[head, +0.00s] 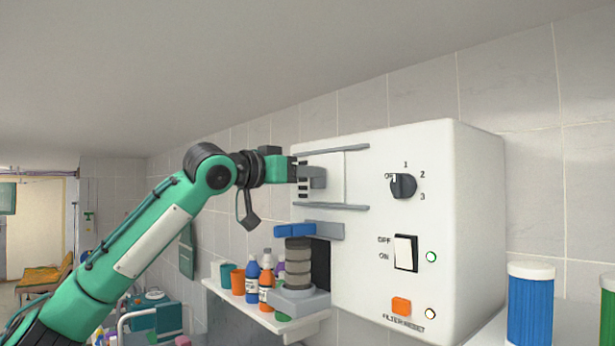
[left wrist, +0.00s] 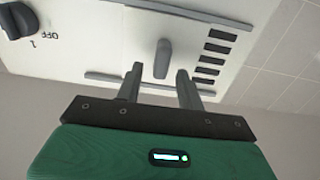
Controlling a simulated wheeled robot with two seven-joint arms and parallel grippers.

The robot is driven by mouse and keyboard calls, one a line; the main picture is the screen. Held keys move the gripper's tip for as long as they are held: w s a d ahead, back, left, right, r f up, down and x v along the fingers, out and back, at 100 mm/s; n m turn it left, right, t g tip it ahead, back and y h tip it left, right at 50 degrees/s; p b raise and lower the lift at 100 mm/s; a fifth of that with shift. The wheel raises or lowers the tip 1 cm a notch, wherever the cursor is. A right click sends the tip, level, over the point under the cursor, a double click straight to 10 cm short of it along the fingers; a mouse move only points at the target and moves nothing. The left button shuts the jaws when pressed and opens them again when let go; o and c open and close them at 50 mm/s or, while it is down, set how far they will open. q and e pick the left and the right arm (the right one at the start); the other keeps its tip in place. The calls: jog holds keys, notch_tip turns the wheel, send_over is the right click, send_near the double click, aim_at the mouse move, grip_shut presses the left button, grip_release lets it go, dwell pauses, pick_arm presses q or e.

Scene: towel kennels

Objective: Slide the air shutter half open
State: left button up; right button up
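The air shutter (head: 355,180) is a pale plate between two grey rails on the front of the white machine (head: 460,220). In the left wrist view its upright grey handle (left wrist: 162,58) stands out from the plate (left wrist: 136,45). Dark vent slots (left wrist: 212,58) are uncovered on one side of the plate, its left side in the head view. My left gripper (left wrist: 159,74) is open, its two fingers pointing at the panel with the handle between them in the picture. I cannot tell whether they touch it. My right gripper is not in view.
The front carries a rotary knob (head: 403,186), a rocker switch (head: 405,252) and an orange button (head: 401,306). Below the shutter are a blue bar (head: 308,230) and a stacked dark cylinder (head: 298,262). Bottles (head: 252,282) stand on a shelf at left. A blue-bodied container (head: 530,308) stands at right.

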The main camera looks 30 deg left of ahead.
pick_arm(q)
jog(key=b+v, duration=0.4)
jog(key=v, duration=0.8)
jog(key=shift+s+a+b, duration=0.15)
jog(key=shift+s+b, duration=0.05)
jog(key=shift+b, duration=0.15)
jog(key=shift+f, duration=0.1)
